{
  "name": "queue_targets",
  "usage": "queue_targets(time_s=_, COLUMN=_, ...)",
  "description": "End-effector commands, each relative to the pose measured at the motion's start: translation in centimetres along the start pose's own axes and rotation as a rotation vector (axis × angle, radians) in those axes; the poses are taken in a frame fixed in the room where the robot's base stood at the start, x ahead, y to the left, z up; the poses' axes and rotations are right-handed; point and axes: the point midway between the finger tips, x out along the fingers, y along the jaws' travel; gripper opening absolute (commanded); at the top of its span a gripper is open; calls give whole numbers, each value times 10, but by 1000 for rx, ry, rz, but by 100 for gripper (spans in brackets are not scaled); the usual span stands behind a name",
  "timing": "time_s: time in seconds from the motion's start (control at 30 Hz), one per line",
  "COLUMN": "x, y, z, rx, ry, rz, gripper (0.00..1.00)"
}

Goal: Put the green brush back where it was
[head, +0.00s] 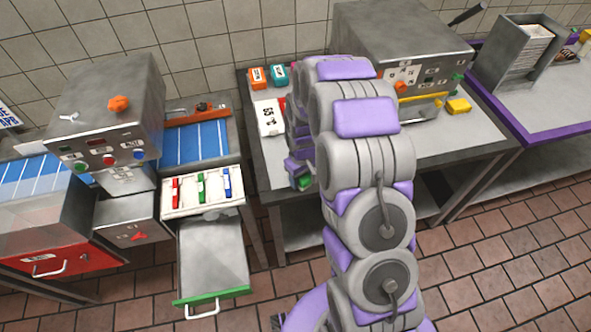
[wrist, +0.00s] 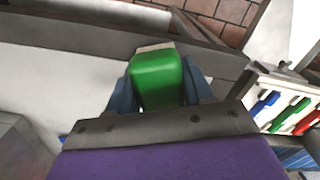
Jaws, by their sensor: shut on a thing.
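My gripper (wrist: 160,95) is shut on a green block-shaped thing with a pale far edge, which I take as the green brush (wrist: 158,78). In the head view the green brush (head: 304,183) shows small at my gripper (head: 298,170), in front of the right-hand table's left part. My arm hides much of that area. The brush is held in the air, apart from the white rack as far as I can see.
A white rack (head: 186,204) holds red, green and blue slim items; it also shows in the wrist view (wrist: 261,81). The right table (head: 262,178) carries a large grey machine (head: 400,40) and small boxes.

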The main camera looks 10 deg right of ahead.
Motion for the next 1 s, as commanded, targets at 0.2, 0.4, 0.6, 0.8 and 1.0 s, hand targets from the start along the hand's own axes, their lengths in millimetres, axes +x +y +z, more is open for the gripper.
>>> queue_targets(time_s=0.2, x=4, y=8, z=-39, rx=-2, ry=2, rz=6, gripper=18)
queue_targets(time_s=0.4, x=4, y=19, z=-58, rx=-2, ry=4, rz=2, gripper=18)
queue_targets(time_s=0.6, x=9, y=24, z=-60, rx=-1, ry=3, rz=-3, gripper=18)
queue_targets(time_s=0.8, x=36, y=20, z=-60, rx=-3, ry=-4, rz=-1, gripper=18)
queue_targets(time_s=1.0, x=40, y=18, z=-62, rx=-3, ry=-1, rz=3, gripper=18)
